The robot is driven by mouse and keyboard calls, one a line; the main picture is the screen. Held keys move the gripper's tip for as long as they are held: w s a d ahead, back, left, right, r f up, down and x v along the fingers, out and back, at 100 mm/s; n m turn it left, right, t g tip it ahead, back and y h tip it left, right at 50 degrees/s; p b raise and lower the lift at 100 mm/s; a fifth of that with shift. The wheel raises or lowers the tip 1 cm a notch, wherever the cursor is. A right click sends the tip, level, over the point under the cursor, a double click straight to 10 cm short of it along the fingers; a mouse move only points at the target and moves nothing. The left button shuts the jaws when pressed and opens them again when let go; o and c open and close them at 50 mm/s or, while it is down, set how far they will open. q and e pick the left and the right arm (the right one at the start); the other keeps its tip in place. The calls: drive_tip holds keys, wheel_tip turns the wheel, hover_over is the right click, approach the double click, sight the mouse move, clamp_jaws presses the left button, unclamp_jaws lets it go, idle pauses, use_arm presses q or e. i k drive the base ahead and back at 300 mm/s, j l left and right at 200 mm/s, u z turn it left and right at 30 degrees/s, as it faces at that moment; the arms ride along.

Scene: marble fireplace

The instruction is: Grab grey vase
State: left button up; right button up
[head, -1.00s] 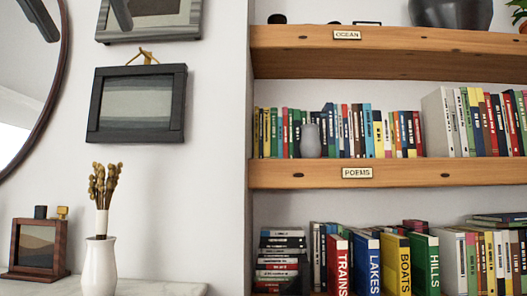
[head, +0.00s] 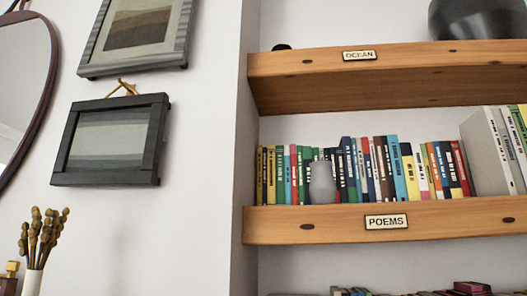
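A small grey vase (head: 322,184) stands upright on the wooden shelf labelled POEMS (head: 386,222), near the shelf's left part. It is in front of a row of books and close to the shelf's front edge. Neither of my grippers shows in the head view now, so I cannot see whether they are open or shut.
Books (head: 365,168) line the shelf behind the vase. The OCEAN shelf (head: 350,75) is above, with a large dark pot (head: 478,20) on it. Framed pictures (head: 110,140) hang on the left wall. Dried stems (head: 42,235) rise at lower left.

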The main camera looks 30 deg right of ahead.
sight(322, 189)
drive_tip(key=i+l, duration=0.15)
drive_tip(key=l, duration=0.2)
drive_tip(key=i+l, duration=0.15)
drive_tip(key=l, duration=0.15)
drive_tip(key=i+l, duration=0.15)
drive_tip(key=l, duration=0.2)
drive_tip(key=i+l, duration=0.1)
drive_tip(key=l, duration=0.25)
drive_tip(key=i+l, duration=0.15)
drive_tip(key=l, duration=0.2)
